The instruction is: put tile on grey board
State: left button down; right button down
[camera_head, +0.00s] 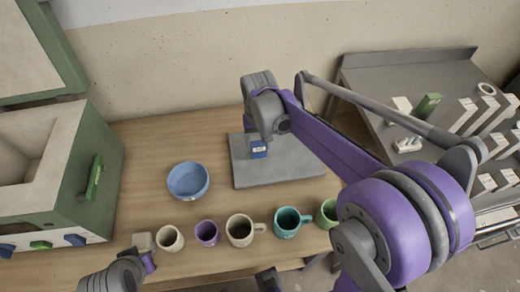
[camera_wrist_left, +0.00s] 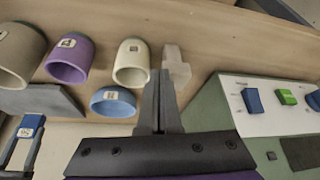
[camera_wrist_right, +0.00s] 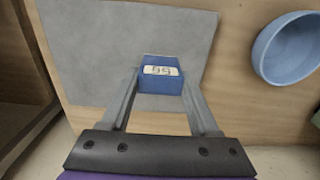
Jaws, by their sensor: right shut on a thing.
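The blue tile (camera_head: 258,149) with a white number label is over the grey board (camera_head: 290,168) in the head view. My right gripper (camera_head: 262,140) is shut on it. The right wrist view shows the tile (camera_wrist_right: 161,75) between the two fingers, with the grey board (camera_wrist_right: 95,50) behind it. I cannot tell whether the tile touches the board. My left gripper (camera_wrist_left: 158,100) shows in the left wrist view with its fingers together and nothing between them.
A blue bowl (camera_head: 188,181) stands left of the board. Several mugs, among them a teal mug (camera_head: 290,222), line the table's front edge. A green and white kiln (camera_head: 60,170) stands at the left. A grey metal bench (camera_head: 375,95) with tiles is at the right.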

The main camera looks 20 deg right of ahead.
aim_at(259, 151)
jog(key=shift+f, duration=1.9)
jog(key=shift+f, duration=0.15)
jog(key=shift+c, duration=0.6)
grip_release()
